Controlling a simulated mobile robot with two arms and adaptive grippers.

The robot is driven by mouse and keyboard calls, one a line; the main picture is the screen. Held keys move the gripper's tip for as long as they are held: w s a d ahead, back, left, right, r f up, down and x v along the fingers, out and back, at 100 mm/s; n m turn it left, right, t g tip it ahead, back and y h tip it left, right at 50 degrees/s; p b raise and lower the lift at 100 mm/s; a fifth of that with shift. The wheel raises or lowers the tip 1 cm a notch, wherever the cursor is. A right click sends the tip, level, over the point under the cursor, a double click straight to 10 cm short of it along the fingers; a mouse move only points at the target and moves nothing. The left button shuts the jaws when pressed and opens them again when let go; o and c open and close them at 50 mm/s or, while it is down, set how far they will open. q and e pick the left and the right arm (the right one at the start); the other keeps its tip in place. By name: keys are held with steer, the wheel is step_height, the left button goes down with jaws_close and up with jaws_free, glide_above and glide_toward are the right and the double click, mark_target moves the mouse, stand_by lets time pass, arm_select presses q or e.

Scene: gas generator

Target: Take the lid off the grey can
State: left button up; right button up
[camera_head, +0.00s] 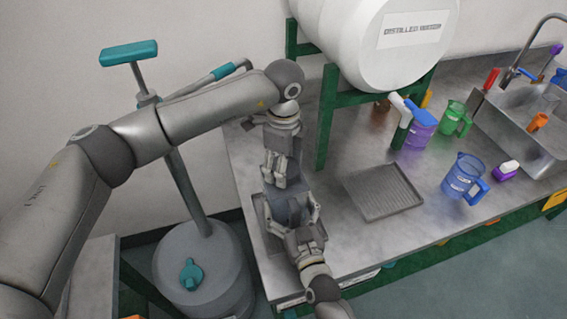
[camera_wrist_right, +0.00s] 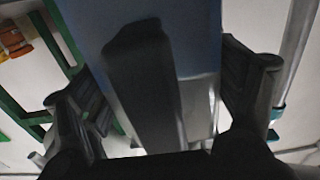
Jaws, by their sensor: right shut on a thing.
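A blue-grey can (camera_head: 289,211) is at the near left end of the bench, mostly hidden between my two grippers. My right gripper (camera_head: 293,212) is shut on it, with a finger on either side. In the right wrist view, the can's blue-grey body (camera_wrist_right: 205,40) fills the space between the fingers, with a dark bar (camera_wrist_right: 145,85) in front of it. My left gripper (camera_head: 272,183) points down over the can's far side; whether it is open or shut, or touches the can, is unclear. I cannot make out the lid.
A grey grooved tray (camera_head: 383,192) lies on the bench. A white tank (camera_head: 375,40) sits on a green frame behind. A grey drum (camera_head: 215,285) stands left of the bench.

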arm_select(q)
steer(key=shift+r, duration=0.25)
steer(key=shift+r, duration=0.85)
steer(key=shift+r, duration=2)
arm_select(e)
steer(key=o, duration=1.8)
steer(key=shift+o, duration=0.2)
steer(key=v, duration=1.2)
